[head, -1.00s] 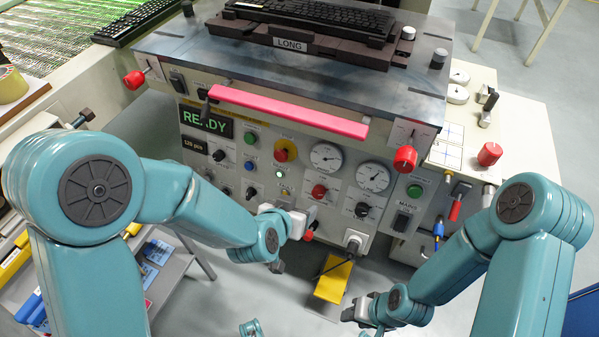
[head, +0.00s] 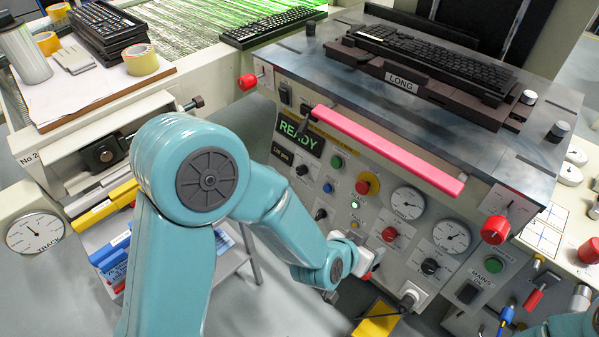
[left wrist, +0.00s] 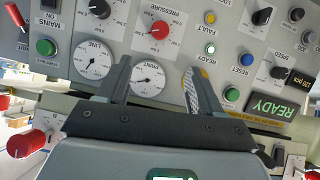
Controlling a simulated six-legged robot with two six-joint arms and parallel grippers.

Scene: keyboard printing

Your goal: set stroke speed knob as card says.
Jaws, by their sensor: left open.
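The control panel carries a black knob (head: 302,170) below the READY display (head: 300,132). It shows in the left wrist view as a black knob (left wrist: 278,72) at the right, beside small lettering that appears to read SPEED. Its setting is too small to read. My left gripper (head: 374,262) is low in front of the panel, right of and below that knob. In the left wrist view my open left gripper (left wrist: 157,72) has empty jaws facing the panel, near the PRINT gauge (left wrist: 149,80). My right gripper is out of view.
A pink bar (head: 385,148) juts out above the panel. Red knobs stick out at the left (head: 247,82) and right (head: 495,230) corners. Other controls sit close by, including a red knob (head: 390,234) and a blue button (head: 328,187). A yellow pedal (head: 377,320) is below.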

